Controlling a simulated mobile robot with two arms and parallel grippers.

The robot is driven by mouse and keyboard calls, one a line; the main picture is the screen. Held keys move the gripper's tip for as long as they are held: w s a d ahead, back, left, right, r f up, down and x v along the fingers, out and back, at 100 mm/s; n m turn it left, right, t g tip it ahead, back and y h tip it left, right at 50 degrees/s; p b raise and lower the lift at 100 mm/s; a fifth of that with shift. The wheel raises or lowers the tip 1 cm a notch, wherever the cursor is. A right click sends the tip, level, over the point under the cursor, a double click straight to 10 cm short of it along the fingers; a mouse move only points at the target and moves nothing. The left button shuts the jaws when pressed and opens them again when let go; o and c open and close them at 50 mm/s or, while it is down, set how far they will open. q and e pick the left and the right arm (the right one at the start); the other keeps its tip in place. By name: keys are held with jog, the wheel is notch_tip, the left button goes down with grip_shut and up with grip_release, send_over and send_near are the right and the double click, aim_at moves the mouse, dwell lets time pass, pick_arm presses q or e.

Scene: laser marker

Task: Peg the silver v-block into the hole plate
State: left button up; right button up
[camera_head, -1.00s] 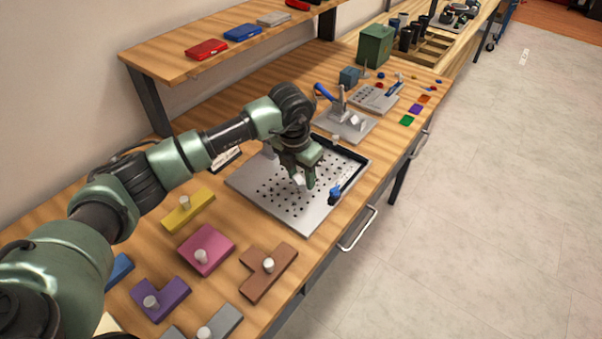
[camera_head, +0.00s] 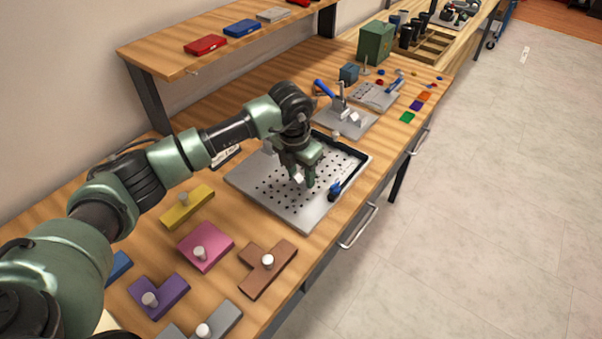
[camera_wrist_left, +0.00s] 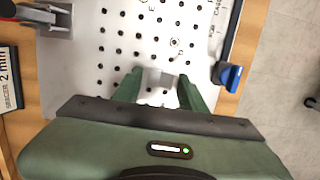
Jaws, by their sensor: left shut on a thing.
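The hole plate (camera_head: 270,203) is a light grey metal plate with rows of dark holes, lying on the wooden bench. My left gripper (camera_head: 302,181) is over the plate, shut on the silver v-block (camera_head: 298,178), a small pale metal piece. In the left wrist view the v-block (camera_wrist_left: 160,80) sits between the two green fingers (camera_wrist_left: 160,92), with the plate (camera_wrist_left: 120,45) and its holes beyond. The underside of the v-block is hidden, so I cannot tell whether it touches the plate. My right gripper is not in view.
A black rail with a blue knob (camera_head: 335,187) edges the plate's right side. A toggle clamp on a base (camera_head: 345,122) stands behind. Pink (camera_head: 207,252), brown (camera_head: 268,276), yellow (camera_head: 187,211) and purple (camera_head: 160,300) knobbed blocks lie in front.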

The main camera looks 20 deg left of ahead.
pick_arm(q)
jog(key=shift+f, duration=0.15)
jog(key=o, duration=1.4)
jog(key=shift+o, duration=0.2)
notch_tip(320, 180, up, 8)
jog(key=s+b, duration=0.1)
jog(key=b, duration=0.1)
jog(key=shift+a+f, duration=0.15)
jog(key=shift+a, duration=0.05)
